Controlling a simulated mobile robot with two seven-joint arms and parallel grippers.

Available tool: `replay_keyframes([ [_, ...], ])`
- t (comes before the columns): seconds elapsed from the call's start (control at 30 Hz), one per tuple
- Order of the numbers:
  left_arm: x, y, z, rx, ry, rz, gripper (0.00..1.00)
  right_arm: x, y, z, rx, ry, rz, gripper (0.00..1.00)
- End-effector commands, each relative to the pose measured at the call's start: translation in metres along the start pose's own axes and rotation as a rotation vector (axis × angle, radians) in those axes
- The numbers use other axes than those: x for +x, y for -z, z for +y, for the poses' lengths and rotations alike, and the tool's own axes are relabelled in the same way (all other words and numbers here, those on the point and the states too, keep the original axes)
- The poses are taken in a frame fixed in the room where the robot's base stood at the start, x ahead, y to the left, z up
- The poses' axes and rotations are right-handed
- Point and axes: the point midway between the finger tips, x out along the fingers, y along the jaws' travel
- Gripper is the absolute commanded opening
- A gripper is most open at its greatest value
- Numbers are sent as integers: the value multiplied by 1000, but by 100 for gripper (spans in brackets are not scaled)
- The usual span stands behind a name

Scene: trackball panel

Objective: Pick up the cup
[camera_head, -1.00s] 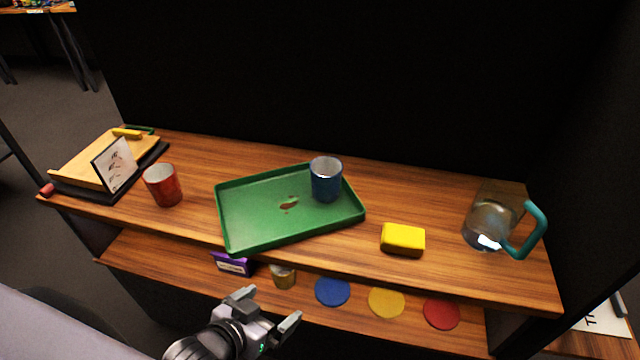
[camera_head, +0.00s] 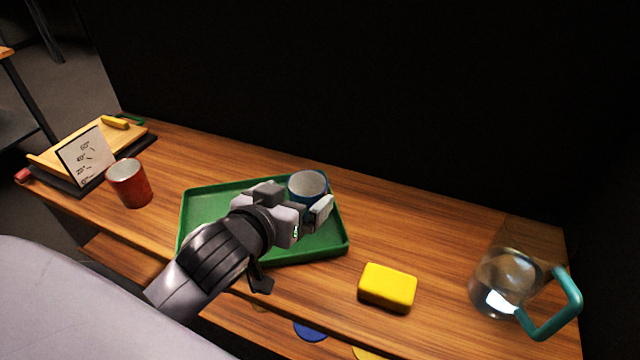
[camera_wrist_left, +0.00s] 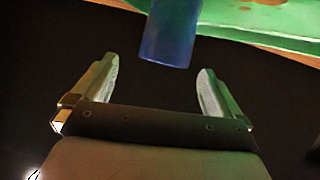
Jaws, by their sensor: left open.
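A blue cup (camera_head: 308,184) stands upright at the back right of the green tray (camera_head: 205,200). My left gripper (camera_head: 300,203) is over the tray, just in front of the cup, and hides the cup's lower part. In the left wrist view the blue cup (camera_wrist_left: 170,35) lies ahead, between the lines of the two open fingers (camera_wrist_left: 155,85). The fingers look apart from the cup, with nothing held. A red cup (camera_head: 129,184) stands on the shelf left of the tray. My right gripper is not in view.
A yellow block (camera_head: 387,287) lies right of the tray. A glass pitcher with a teal handle (camera_head: 552,305) stands at the right end. A cutting board (camera_head: 62,150) and a small card (camera_head: 86,156) are at the left. A dark wall rises behind the shelf.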

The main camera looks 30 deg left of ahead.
Motion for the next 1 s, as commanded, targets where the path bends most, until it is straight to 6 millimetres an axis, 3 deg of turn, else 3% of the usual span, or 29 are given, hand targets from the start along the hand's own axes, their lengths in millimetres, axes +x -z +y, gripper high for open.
replay_keyframes([
  [0.37, 28, -2, -2, 1, 0, -1, 100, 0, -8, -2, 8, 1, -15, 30],
  [0.7, 68, -5, -7, 0, -1, 0, 100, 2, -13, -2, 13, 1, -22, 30],
  [1.0, 72, -6, -7, 0, -2, -1, 100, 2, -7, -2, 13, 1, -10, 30],
])
